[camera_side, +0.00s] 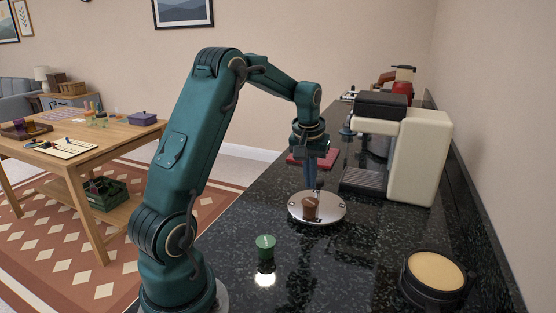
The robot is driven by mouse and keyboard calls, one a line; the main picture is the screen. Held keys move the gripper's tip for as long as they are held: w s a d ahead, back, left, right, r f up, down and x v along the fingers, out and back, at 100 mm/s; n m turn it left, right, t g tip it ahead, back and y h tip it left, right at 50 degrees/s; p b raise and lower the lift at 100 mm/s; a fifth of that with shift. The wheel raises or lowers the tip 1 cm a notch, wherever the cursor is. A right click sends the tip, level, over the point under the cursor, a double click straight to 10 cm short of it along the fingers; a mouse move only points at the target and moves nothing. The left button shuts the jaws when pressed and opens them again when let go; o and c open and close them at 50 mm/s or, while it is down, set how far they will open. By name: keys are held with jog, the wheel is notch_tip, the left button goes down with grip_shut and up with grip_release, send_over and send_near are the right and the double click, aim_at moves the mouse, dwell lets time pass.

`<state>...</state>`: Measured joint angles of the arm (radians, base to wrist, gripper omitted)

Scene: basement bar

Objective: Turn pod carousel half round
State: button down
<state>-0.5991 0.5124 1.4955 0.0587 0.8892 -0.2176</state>
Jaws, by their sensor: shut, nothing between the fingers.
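The pod carousel (331,216) is a round, shiny silver disc lying flat on the dark counter. A brown pod (310,207) stands on it near its front. My gripper (309,186) points straight down over the left part of the disc, just behind the brown pod. It is shut, with nothing held. The pod partly hides the fingertips, so I cannot tell whether they touch the disc or the pod. A green pod (265,247) stands on the counter in front and to the left of the carousel.
A cream and black coffee machine (422,158) stands close behind the carousel on the right. A red flat item (325,160) lies behind my gripper. A round black container with a tan top (435,275) is at the front right. The counter (340,272) between it and the green pod is clear.

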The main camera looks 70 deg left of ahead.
jog(key=shift+w+a, duration=0.15)
jog(key=shift+w, duration=0.2)
dwell(0.8)
jog(key=shift+w+d, duration=0.2)
jog(key=shift+d, duration=0.1)
jog(key=shift+w+d, duration=0.15)
jog(key=shift+d, duration=0.05)
jog(key=shift+w+d, duration=0.1)
jog(key=shift+w, duration=0.1)
jog(key=shift+w+d, duration=0.1)
jog(key=shift+w, duration=0.1)
jog(key=shift+s+d, duration=0.1)
jog(key=shift+d, duration=0.05)
dwell(0.5)
jog(key=shift+s+d, duration=0.15)
jog(key=shift+d, duration=0.05)
notch_tip(320, 180, up, 6)
dwell(0.5)
